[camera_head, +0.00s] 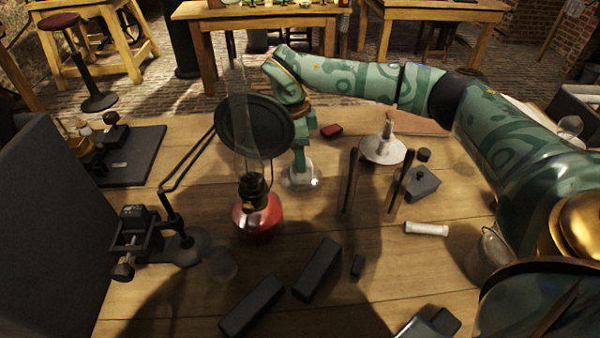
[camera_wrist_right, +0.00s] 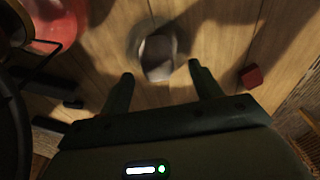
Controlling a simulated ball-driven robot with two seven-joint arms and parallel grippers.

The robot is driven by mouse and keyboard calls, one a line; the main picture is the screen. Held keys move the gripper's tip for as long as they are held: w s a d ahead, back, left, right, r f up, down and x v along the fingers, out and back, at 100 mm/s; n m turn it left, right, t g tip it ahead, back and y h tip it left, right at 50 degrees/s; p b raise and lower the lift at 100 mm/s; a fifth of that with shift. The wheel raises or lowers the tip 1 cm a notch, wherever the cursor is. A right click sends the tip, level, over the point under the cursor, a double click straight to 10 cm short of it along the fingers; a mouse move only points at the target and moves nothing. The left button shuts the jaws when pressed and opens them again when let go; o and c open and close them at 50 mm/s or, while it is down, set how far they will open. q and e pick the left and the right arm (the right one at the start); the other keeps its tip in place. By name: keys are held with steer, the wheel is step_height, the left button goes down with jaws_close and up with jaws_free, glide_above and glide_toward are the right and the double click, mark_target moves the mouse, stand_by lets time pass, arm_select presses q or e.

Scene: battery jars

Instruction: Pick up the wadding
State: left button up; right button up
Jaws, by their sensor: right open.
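A pale grey-white lump (camera_head: 301,174), which looks like the wadding, sits in or behind a clear round glass vessel on the table in the head view. The right wrist view shows the lump (camera_wrist_right: 158,55) just beyond the fingertips, inside the clear rim. My right gripper (camera_head: 302,152) points down over it, and part of the lump is hidden. In the wrist view its two fingers (camera_wrist_right: 161,75) are spread apart with nothing clearly gripped. I cannot tell whether they touch the glass. My left gripper is not in view.
A red-based lamp (camera_head: 257,217) with a tall glass chimney and a dark disc (camera_head: 255,126) stand close left. A small red block (camera_head: 331,130) lies behind. A stand with a white top (camera_head: 383,150) is right. A white roll (camera_head: 426,229) and dark blocks (camera_head: 317,268) lie nearer.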

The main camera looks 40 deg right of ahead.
steer(key=f+b, duration=0.1)
steer(key=f, duration=0.2)
steer(key=f+b, duration=0.1)
steer(key=f, duration=0.1)
steer(key=shift+s+d+f+b, duration=0.15)
steer(key=shift+s+b, duration=0.1)
steer(key=shift+b, duration=0.1)
steer(key=shift+r, duration=0.2)
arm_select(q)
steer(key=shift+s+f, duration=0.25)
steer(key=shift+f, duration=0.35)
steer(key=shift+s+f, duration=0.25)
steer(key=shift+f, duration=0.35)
arm_select(e)
steer(key=c, duration=1.1)
arm_select(q)
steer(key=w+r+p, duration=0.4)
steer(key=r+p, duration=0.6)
steer(key=p, duration=0.1)
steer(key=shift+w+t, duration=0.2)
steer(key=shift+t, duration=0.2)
arm_select(e)
step_height(320, 180, up, 28)
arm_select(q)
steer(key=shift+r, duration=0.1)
arm_select(e)
steer(key=shift+o, duration=0.6)
